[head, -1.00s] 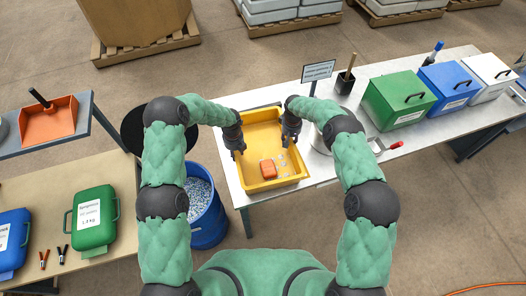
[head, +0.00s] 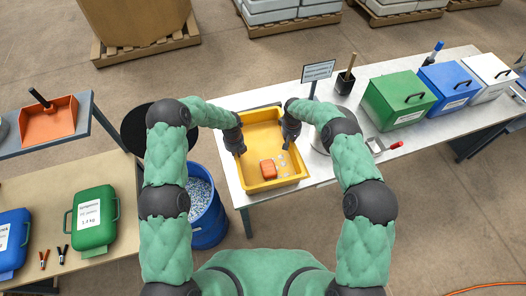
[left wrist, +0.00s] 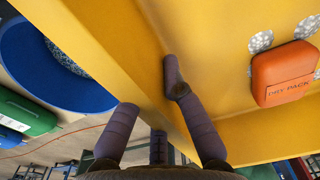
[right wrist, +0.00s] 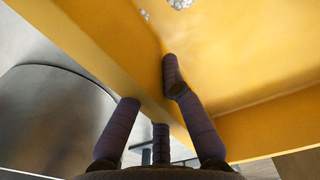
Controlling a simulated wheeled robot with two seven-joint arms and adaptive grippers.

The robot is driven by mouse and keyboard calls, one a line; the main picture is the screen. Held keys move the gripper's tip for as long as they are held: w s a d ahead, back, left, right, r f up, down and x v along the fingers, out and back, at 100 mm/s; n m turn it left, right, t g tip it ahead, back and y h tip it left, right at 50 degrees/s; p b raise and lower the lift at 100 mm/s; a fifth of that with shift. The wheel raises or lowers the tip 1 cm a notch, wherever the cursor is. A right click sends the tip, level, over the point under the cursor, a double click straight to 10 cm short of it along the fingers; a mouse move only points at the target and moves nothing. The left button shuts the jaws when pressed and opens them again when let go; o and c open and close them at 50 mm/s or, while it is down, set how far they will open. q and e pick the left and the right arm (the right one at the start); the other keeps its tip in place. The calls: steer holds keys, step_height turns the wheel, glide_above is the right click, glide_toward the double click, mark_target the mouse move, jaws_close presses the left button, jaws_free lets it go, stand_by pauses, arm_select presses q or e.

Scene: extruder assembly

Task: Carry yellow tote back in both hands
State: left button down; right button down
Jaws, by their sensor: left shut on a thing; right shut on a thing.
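The yellow tote (head: 262,128) sits at the left end of the metal table in the head view. An orange dry pack (head: 268,169) and several small pale pieces (head: 282,160) lie in it. My left gripper (head: 238,150) is shut on the tote's left wall; the left wrist view (left wrist: 150,95) shows fingers on both sides of the wall. My right gripper (head: 289,138) is shut on the right wall, and the right wrist view (right wrist: 150,90) shows the same hold. I cannot tell whether the tote's base touches the table.
A blue drum (head: 207,215) of granules stands left of the metal table (head: 228,177). A round metal vessel (head: 318,138), a sign (head: 318,71) and a scoop (head: 377,146) are to the right. Green (head: 398,97), blue (head: 447,84) and white (head: 489,72) bins stand farther right.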

arm_select(q)
steer(key=shift+w+r, duration=0.1)
arm_select(e)
steer(key=shift+r, duration=0.1)
